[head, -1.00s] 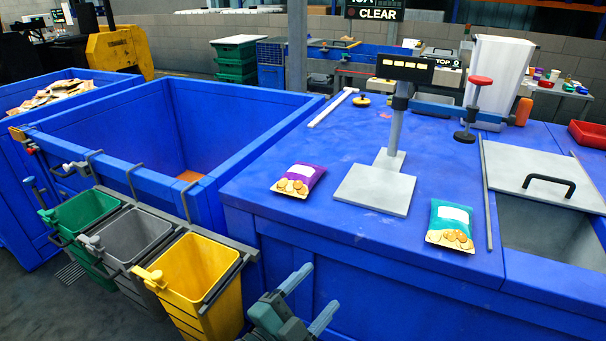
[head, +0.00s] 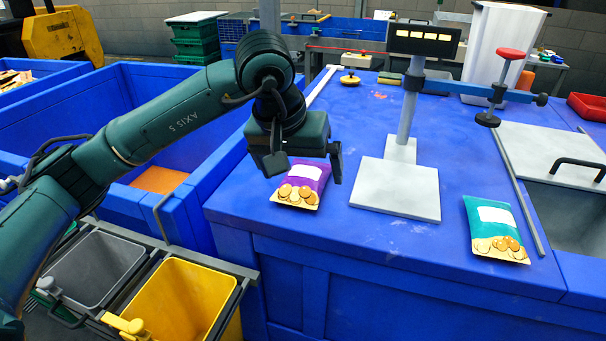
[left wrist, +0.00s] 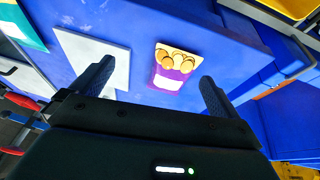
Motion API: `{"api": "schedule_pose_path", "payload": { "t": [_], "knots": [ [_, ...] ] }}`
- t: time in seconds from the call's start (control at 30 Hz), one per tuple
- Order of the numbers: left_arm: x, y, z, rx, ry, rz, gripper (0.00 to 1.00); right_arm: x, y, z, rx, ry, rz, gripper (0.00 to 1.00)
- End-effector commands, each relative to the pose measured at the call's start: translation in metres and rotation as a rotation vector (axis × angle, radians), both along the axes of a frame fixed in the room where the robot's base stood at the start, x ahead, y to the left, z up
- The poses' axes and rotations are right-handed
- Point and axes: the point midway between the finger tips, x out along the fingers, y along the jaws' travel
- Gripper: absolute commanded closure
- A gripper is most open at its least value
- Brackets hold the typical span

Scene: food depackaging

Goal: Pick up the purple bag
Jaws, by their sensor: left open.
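The purple bag (head: 303,184), with a white label and a cookie picture, lies flat on the blue table near its front left edge. My left gripper (head: 308,172) is open and empty above the bag's far part, and it hides some of the bag's top edge. No contact with the bag shows. My right gripper is out of view.
A grey scale plate (head: 396,190) with a post and display stands right of the bag. A teal bag (head: 494,228) lies further right. A yellow bin (head: 180,300) and a grey bin (head: 92,268) hang below the table's left side. Table space in front of the plate is clear.

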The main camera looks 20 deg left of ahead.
Motion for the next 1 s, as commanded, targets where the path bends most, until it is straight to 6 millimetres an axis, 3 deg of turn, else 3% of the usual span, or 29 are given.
{"api": "schedule_pose_path", "payload": {
  "t": [0.07, 0.17, 0.5, 0.77, 1.0],
  "knots": [
    [0.007, 0.016, 0.012, 0.081, -0.047, -0.002, 0.00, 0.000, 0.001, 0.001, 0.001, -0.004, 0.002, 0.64],
    [0.012, 0.024, 0.012, 0.122, -0.063, -0.002, 0.00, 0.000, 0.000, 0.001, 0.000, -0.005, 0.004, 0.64],
    [0.034, 0.023, -0.042, 0.120, -0.060, -0.002, 0.00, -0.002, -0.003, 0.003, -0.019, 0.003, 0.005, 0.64],
    [0.043, 0.023, -0.060, 0.118, -0.061, -0.002, 0.00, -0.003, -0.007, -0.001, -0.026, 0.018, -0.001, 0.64],
    [0.060, 0.025, -0.091, 0.117, -0.059, -0.001, 0.00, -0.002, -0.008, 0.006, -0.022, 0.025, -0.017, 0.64]
  ]
}}
